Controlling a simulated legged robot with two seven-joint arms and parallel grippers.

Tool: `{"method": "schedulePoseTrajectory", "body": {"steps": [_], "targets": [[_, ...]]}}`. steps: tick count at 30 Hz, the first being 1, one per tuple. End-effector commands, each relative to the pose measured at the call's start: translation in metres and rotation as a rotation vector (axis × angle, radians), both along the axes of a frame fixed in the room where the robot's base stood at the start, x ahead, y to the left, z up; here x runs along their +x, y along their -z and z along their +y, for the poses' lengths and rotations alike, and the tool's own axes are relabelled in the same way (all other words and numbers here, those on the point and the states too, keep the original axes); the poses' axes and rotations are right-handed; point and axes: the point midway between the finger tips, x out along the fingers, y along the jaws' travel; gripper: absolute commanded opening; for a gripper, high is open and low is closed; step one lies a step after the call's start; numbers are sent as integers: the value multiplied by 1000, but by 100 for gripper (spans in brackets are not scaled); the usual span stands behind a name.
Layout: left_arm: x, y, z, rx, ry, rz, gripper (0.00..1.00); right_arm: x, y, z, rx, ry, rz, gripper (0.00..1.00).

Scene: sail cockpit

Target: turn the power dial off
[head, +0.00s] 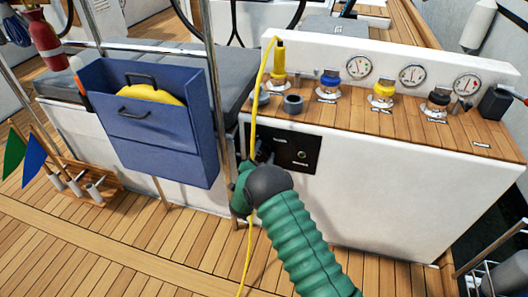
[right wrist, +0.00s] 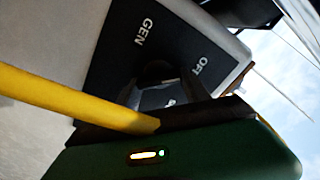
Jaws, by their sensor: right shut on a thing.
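In the right wrist view the panel (right wrist: 116,58) shows the labels GEN and OFF. The dark power dial (right wrist: 156,72) sits between these labels, partly hidden by my fingers. My right gripper (head: 265,153), on its green arm, is at the panel's left part and shut on the dial. In the head view the gripper hides the dial, and I cannot tell its pointer's setting. My left gripper is not in view.
A yellow rope (head: 259,83) hangs down past my right gripper and crosses close by in the right wrist view (right wrist: 70,97). A blue bin (head: 165,145) and metal posts stand left. Winches and gauges line the console top (head: 430,125). The wooden deck (head: 130,260) is clear in front.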

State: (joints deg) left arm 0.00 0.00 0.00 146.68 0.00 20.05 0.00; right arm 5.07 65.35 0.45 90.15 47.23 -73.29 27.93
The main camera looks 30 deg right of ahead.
Motion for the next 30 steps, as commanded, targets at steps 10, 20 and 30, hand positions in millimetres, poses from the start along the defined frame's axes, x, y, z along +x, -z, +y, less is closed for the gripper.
{"method": "schedulePoseTrajectory", "body": {"steps": [10,20,30], "targets": [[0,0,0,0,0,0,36,-1,9,5,0,-8,29,14],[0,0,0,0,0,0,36,-1,6,4,-2,-5,23,76],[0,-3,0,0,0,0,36,-3,2,4,-6,-2,17,76]]}}
